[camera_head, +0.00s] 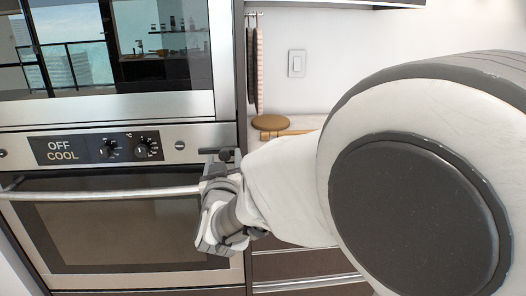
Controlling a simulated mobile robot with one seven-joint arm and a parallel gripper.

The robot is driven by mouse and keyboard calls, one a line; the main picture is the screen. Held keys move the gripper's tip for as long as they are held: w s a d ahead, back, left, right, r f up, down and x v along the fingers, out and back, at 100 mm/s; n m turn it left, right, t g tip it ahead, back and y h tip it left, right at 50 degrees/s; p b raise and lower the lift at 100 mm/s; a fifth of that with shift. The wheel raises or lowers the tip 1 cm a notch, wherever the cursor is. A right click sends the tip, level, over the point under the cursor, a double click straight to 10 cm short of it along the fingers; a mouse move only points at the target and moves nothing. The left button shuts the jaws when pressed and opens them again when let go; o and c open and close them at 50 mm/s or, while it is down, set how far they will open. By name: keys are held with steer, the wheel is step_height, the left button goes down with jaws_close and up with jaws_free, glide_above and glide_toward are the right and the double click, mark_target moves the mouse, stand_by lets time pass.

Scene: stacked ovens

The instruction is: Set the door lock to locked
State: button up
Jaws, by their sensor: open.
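A small round control (180,145) sits near the panel's right end. It may be the door lock, but its setting is too small to read. My gripper (216,153) is open and empty in front of the oven's right edge, just right of this control. I cannot tell whether its fingers touch the panel. The oven door (120,225) looks shut.
A long metal handle (100,191) crosses the oven door just below the panel and ends behind my gripper. A second oven (110,105) is stacked above. A counter with round wooden boards (270,122) lies to the right. My arm fills the right side.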

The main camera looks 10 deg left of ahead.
jaws_close()
steer(key=shift+r+n+p, duration=0.1)
steer(key=shift+n+p, duration=0.2)
steer(key=n+p, duration=0.2)
steer(key=shift+r+n, duration=0.1)
steer(key=shift+n, duration=0.3)
steer(key=n+p, duration=0.4)
steer(key=n, duration=0.1)
steer(key=n+p, duration=0.3)
steer(key=n, duration=0.2)
steer(key=shift+n+p, duration=0.35)
steer(key=shift+n, duration=0.05)
steer(key=shift+n+p, duration=1.2)
steer(key=shift+n, duration=0.7)
steer(key=shift+f, duration=0.2)
